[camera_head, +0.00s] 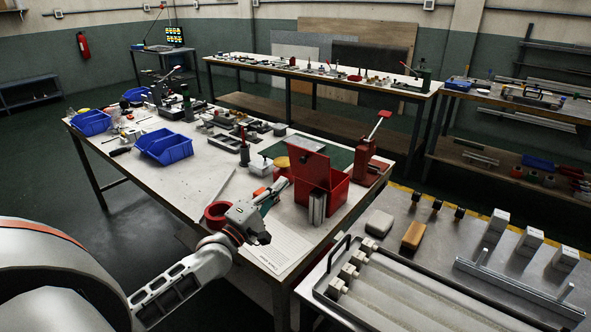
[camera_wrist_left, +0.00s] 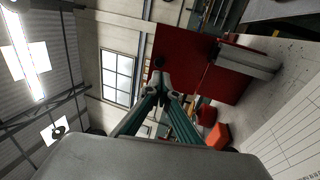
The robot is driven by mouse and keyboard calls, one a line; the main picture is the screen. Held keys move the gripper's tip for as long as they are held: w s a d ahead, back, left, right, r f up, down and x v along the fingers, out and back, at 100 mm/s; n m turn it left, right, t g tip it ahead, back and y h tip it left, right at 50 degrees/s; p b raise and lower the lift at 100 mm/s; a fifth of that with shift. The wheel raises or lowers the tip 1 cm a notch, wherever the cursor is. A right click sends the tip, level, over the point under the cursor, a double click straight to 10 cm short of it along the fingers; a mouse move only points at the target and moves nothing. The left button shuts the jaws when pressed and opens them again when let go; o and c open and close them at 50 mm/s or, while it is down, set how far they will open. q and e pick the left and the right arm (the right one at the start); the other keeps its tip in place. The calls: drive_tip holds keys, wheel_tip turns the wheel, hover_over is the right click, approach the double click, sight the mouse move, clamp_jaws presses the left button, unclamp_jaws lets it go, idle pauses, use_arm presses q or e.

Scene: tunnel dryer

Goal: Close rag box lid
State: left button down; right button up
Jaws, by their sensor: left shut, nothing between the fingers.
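The red rag box (camera_head: 337,192) stands on the near right part of the workbench. Its red lid (camera_head: 309,167) is open and stands up steeply at the box's left side. My left gripper (camera_head: 282,185) is shut and empty, with its fingertips just left of the lid in the head view. In the left wrist view its teal fingers (camera_wrist_left: 165,82) meet in front of a large red panel (camera_wrist_left: 185,50) of the box or lid. I cannot tell whether they touch it. My right gripper is not in view.
Grey upright cylinders (camera_head: 318,207) stand at the box's near side. A red device with a lever (camera_head: 366,160) stands right of the box. Blue bins (camera_head: 163,147) stand farther left.

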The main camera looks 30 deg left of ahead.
sight(302, 162)
use_arm(q)
drive_tip(key=x, duration=0.7)
drive_tip(key=shift+w, duration=0.15)
